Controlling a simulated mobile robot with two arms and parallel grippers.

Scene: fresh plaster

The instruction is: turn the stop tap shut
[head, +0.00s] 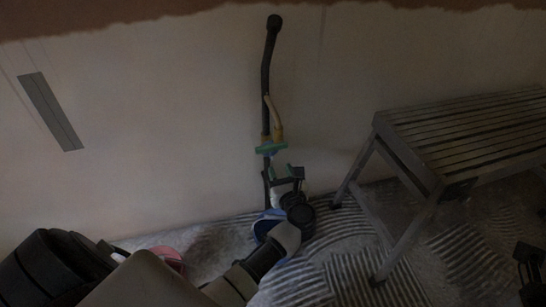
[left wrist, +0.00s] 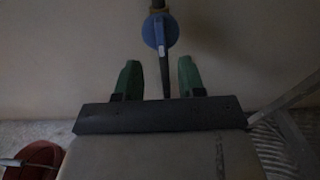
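A dark pipe (head: 266,75) runs up the pale wall. In the left wrist view a blue round part with a pale label (left wrist: 160,31) sits on the pipe. My left gripper (head: 283,170) is just below the tap. Its green fingers (left wrist: 159,76) are open and empty, one on each side of the lower pipe in that picture. A dark forked shape at the right edge may be my right gripper (head: 529,262); its fingers are unclear.
A slatted metal bench (head: 470,125) stands on the right. A red bucket (left wrist: 33,158) is at lower left in the left wrist view. A blue container (head: 262,228) is partly hidden behind my left arm. A striped grey covering (head: 345,265) lies on the floor.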

